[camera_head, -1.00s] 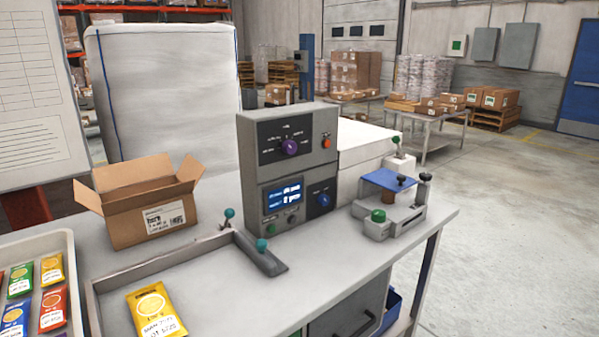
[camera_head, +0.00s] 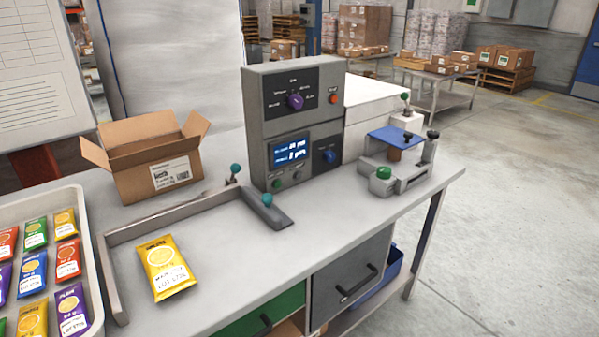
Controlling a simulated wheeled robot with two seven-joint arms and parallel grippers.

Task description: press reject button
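A grey control box (camera_head: 262,105) stands upright on the bench in the middle of the view. Its upper panel has a purple knob (camera_head: 295,101) and an orange-red button (camera_head: 333,99). Its lower panel has a lit blue display (camera_head: 290,152), a blue knob (camera_head: 329,156), a green button (camera_head: 277,184) and a grey button (camera_head: 297,175). The labels are too small to read, so I cannot tell which button is the reject button. Neither of my grippers is in view, and nothing touches the box.
A yellow packet (camera_head: 166,267) lies on the bench (camera_head: 225,262), left of a low grey bar with a teal knob (camera_head: 267,200). An open carton (camera_head: 150,165) stands behind. A tray (camera_head: 95,262) of packets is at left, a clamp fixture (camera_head: 415,178) at right.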

